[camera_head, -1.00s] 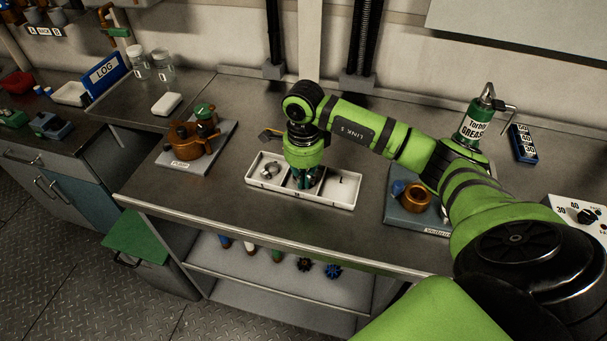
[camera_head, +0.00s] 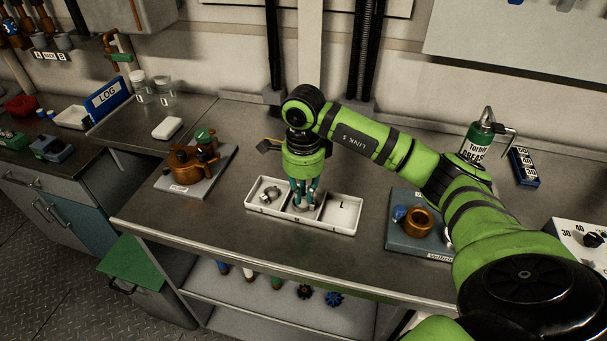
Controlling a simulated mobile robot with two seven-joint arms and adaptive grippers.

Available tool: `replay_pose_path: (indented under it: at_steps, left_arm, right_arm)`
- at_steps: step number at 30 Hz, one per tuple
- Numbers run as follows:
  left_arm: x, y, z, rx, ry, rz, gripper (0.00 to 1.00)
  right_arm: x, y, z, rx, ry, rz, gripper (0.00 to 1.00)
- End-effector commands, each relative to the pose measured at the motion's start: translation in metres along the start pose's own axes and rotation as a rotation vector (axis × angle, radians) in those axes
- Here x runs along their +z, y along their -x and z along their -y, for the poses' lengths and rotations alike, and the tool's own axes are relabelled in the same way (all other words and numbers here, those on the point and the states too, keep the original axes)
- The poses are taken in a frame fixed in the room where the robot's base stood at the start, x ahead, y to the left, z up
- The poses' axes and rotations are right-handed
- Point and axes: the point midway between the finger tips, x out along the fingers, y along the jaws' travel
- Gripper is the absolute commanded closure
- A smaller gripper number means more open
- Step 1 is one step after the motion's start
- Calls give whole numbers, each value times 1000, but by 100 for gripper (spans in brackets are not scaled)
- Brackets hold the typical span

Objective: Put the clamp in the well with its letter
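A shallow white tray (camera_head: 343,228) on the bench has three wells side by side. A silver ring-shaped clamp (camera_head: 269,196) lies in its left well. The right well is empty and shows a letter L on its floor. My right gripper (camera_head: 304,203) points down over the middle well, with its teal fingers apart, so it looks open. Something small and greyish shows low between the fingers, partly hidden by them; I cannot make out its shape. The letters of the left and middle wells are not readable. My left gripper is not in view.
A board with copper-coloured parts (camera_head: 187,182) stands left of the tray. A grey block with a copper ring (camera_head: 418,222) stands to the right. A green grease can (camera_head: 480,140) is behind my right arm. A white block (camera_head: 167,128) and jars are at back left.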

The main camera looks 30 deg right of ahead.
Motion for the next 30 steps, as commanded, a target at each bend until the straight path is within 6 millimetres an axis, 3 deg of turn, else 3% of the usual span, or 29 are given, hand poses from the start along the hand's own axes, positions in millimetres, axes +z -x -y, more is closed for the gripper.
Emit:
replay_pose_path:
  at_steps: [6, 12, 30]
  left_arm:
    - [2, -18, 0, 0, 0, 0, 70]
    - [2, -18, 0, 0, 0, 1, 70]
    - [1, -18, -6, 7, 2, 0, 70]
  right_arm:
    - [1, 47, 1, -5, 0, 3, 84]
    - [0, 75, 0, -2, 0, 0, 84]
    - [0, 81, 0, 1, 0, 1, 84]
